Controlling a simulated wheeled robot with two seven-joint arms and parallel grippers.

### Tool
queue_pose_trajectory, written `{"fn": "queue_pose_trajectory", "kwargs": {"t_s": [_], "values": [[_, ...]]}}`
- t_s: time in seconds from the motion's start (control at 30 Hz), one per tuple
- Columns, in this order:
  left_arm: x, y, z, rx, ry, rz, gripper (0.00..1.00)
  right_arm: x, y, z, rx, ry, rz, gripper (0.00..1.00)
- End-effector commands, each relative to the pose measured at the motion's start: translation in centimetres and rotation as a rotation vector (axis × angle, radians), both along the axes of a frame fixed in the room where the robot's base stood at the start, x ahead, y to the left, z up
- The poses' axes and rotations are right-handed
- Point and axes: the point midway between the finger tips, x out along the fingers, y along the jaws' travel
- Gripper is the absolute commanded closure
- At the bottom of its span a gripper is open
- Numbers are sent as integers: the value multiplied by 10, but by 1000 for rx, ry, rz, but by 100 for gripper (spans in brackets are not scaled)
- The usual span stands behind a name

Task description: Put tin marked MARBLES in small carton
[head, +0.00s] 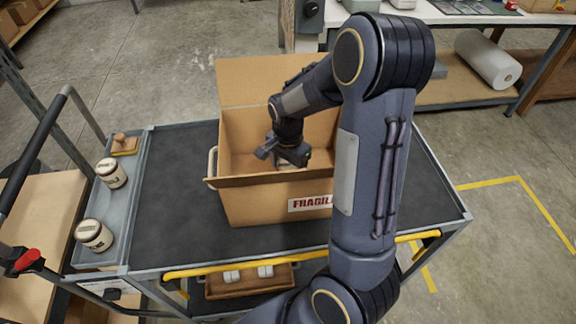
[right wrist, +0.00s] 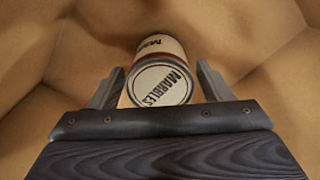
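The tin marked MARBLES (right wrist: 160,86) is inside the small carton, its marked lid facing the right wrist camera. The carton (head: 240,201) is brown cardboard with a FRAGILE label and stands open on the cart. My right gripper (head: 281,158) reaches down into it. In the right wrist view its two fingers stand on either side of the tin, with a narrow gap showing beside the lid, so it looks open around the tin. In the head view the gripper mostly hides the tin; only a pale bit shows below it. My left gripper is out of view.
The cart's dark top (head: 175,190) is clear left of the carton. A yellow rail (head: 240,269) runs along the cart's front. A workbench stands behind.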

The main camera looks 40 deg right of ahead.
Motion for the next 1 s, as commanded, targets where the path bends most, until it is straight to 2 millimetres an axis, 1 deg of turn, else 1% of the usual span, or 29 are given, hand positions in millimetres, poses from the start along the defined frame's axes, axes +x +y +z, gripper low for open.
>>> {"fn": "queue_pose_trajectory", "kwargs": {"t_s": [0.27,0.37,0.43,0.57,0.8,0.9,1.0], "values": [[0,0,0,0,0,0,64,0,0,0,0,0,0,23],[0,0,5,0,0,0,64,0,0,6,0,-1,0,23],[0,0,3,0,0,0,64,1,0,12,-1,-5,1,23],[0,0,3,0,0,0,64,1,0,35,-1,-8,1,23],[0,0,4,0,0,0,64,1,0,87,0,-6,0,23],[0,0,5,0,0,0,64,1,0,104,-1,-5,0,23],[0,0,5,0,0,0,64,1,0,115,0,-3,0,23]]}}
